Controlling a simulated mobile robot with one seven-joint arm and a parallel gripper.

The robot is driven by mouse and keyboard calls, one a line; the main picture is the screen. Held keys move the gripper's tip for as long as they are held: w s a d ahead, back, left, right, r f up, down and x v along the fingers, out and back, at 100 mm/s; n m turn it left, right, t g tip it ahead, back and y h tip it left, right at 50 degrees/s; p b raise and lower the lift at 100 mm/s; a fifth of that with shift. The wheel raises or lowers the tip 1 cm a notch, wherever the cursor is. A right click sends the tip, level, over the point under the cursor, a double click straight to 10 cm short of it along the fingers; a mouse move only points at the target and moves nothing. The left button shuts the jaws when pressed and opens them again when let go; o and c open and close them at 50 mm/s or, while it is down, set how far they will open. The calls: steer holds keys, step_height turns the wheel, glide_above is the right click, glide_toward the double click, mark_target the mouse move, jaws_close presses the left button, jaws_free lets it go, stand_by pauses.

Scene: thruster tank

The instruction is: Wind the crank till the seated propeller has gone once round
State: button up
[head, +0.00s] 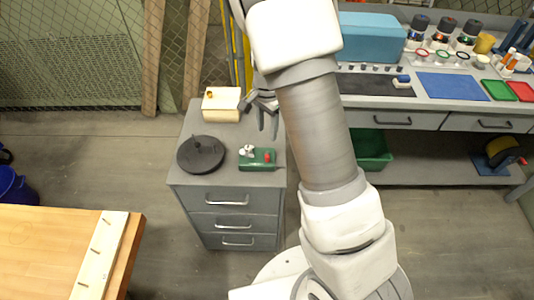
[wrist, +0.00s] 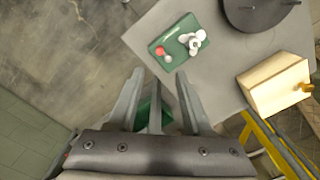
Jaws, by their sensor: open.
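A small green unit (head: 271,165) lies on the grey cabinet top, near its front right. A white propeller (head: 246,151) sits on it, also clear in the wrist view (wrist: 193,41). A red knob (wrist: 160,51) stands near one edge of the unit, probably the crank's handle; its arm is too small to make out. A small pale round piece lies close to the red knob. My gripper (head: 268,122) is open and empty, above the back right of the cabinet. In the wrist view its fingers (wrist: 158,80) point toward the unit, apart from it.
A dark round disc (head: 201,158) with a small knob lies left of the unit. A cream wooden box (head: 220,108) with an orange-yellow knob stands behind. A workbench (head: 375,100) with bottles and mats is at right. A green bin (head: 373,148) is on the bench's lower level.

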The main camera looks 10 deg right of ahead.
mark_target(267, 156)
step_height(267, 156, down, 12)
steer(key=shift+b, duration=0.55)
steer(key=shift+c, duration=0.2)
jaws_close()
